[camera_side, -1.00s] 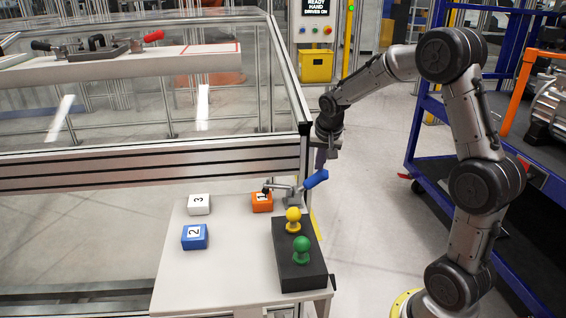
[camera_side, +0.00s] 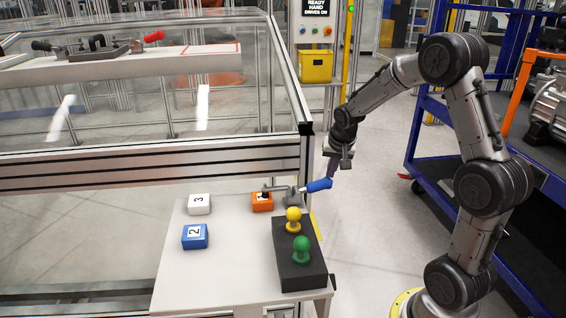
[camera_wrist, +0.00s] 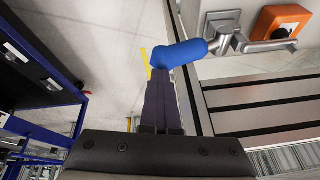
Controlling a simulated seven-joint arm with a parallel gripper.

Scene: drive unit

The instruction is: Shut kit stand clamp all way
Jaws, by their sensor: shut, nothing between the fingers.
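The kit stand clamp (camera_side: 294,198) is a metal toggle clamp with a blue handle (camera_side: 319,185). It stands at the back right of the white stand top (camera_side: 222,262). The handle points right, tilted slightly up. The metal arm reaches left over the orange block marked 1 (camera_side: 261,205). My gripper (camera_side: 331,178) is shut and empty, its fingers at the handle's outer end. In the wrist view, the shut fingers (camera_wrist: 160,76) meet or nearly meet the end of the blue handle (camera_wrist: 181,53); exact contact is unclear. The orange block (camera_wrist: 281,21) shows beyond the clamp (camera_wrist: 223,24).
A black holder (camera_side: 300,272) with yellow (camera_side: 293,220) and green (camera_side: 301,250) knobs stands in front of the clamp. White block 3 (camera_side: 199,204) and blue block 2 (camera_side: 194,237) lie left. An aluminium frame rail (camera_side: 150,168) runs behind. A blue cart (camera_side: 425,150) stands right.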

